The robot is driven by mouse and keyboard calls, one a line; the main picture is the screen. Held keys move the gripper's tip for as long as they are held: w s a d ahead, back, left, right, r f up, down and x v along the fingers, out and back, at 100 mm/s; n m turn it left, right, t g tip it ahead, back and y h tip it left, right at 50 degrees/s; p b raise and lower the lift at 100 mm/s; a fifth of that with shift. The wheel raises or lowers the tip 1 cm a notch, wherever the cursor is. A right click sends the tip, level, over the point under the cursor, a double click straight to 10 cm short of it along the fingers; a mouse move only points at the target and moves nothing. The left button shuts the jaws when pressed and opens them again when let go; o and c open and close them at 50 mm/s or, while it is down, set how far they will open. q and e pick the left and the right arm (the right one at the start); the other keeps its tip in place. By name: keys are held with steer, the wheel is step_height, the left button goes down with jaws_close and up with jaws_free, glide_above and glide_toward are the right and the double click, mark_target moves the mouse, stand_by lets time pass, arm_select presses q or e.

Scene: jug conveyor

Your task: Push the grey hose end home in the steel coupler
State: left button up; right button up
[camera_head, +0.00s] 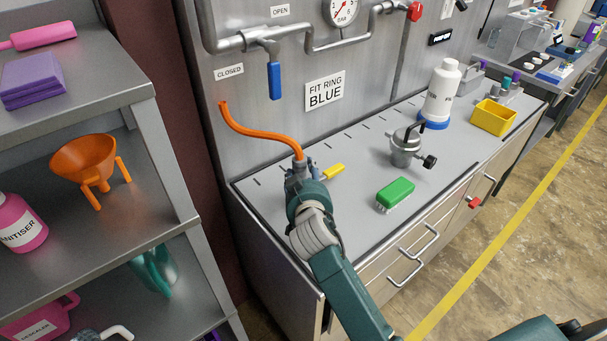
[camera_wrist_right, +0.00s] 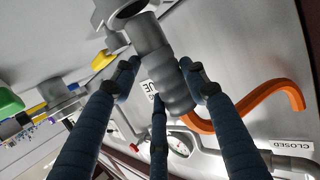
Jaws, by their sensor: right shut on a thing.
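The grey hose end (camera_wrist_right: 172,82) is a ribbed sleeve on a bent orange hose (camera_head: 254,136). My right gripper (camera_head: 303,172) is shut on it above the near left part of the bench. In the right wrist view the fingers surround the sleeve, and the orange hose (camera_wrist_right: 262,105) leaves its lower end. A grey metal piece with a dark round opening, likely the steel coupler (camera_wrist_right: 103,14), shows at the top edge by the sleeve's smooth neck. I cannot tell how deep the hose end sits in it. In the head view my gripper hides this joint. My left gripper is out of view.
A yellow lever or tab (camera_head: 334,171) lies beside my right gripper. A wall pipe has a blue handle (camera_head: 275,81).

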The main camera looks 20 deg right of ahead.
steer(key=shift+f+b, duration=1.65)
steer(key=shift+f, duration=0.4)
steer(key=o, duration=1.3)
steer(key=shift+o, duration=0.4)
steer(key=shift+f, duration=0.15)
steer(key=v, duration=1.2)
steer(key=shift+r, duration=0.2)
